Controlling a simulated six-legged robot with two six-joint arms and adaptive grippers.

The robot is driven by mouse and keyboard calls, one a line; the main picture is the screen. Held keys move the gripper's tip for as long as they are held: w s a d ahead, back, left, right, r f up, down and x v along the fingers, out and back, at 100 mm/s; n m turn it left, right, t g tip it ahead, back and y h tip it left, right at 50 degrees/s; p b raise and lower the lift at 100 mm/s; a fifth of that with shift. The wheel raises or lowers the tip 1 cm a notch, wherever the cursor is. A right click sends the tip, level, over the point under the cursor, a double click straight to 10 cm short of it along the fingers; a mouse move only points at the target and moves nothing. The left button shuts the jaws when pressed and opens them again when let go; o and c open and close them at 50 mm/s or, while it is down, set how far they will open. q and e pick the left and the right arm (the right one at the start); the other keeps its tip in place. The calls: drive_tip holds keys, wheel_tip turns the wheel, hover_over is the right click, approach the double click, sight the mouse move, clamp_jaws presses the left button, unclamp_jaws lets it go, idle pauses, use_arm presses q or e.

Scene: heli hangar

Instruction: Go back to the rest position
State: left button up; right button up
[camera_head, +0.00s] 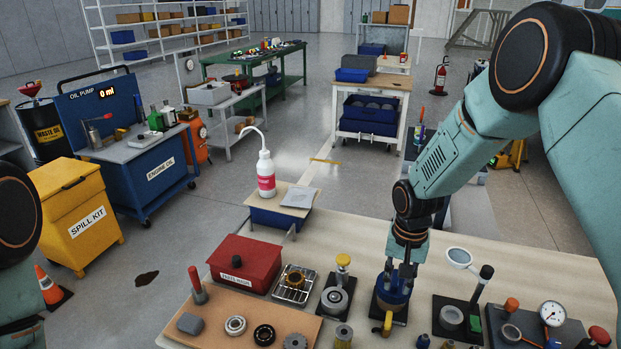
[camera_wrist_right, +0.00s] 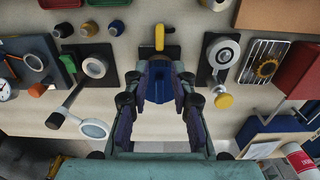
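My right gripper (camera_head: 393,268) points down over a blue round fixture (camera_head: 394,292) with a yellow handle (camera_head: 387,323), on a black plate on the bench. In the right wrist view the spread fingers (camera_wrist_right: 160,95) stand on either side of the blue part, with the yellow handle (camera_wrist_right: 159,38) beyond it. The fingers look open; whether they touch the blue part cannot be made out. Of my left arm only a dark joint and a pale green link show at the left edge; the left gripper is out of view.
Close around the right gripper stand a yellow-knobbed fixture (camera_head: 335,296), a magnifier (camera_head: 460,258), a black-handled tool (camera_head: 482,282) and a gauge (camera_head: 552,314). A red box (camera_head: 244,263) and a metal rack (camera_head: 294,285) lie left. The bench behind the gripper is bare.

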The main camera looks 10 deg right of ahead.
drive_tip(key=s+a+f+n, duration=0.1)
drive_tip(key=s+a+f, duration=0.2)
drive_tip(key=s+f, duration=0.3)
drive_tip(key=s+a+f+n, duration=0.2)
drive_tip(key=s+a+f, duration=0.15)
drive_tip(key=s, duration=0.35)
drive_tip(key=s+a+f+n, duration=0.1)
drive_tip(key=s+f+n, duration=0.15)
drive_tip(key=s, duration=1.65)
wheel_tip(320, 180, down, 14)
drive_tip(key=b, duration=1.4)
drive_tip(key=shift+a+r+b, duration=0.2)
drive_tip(key=shift+r+b, duration=0.05)
drive_tip(key=shift+b, duration=0.05)
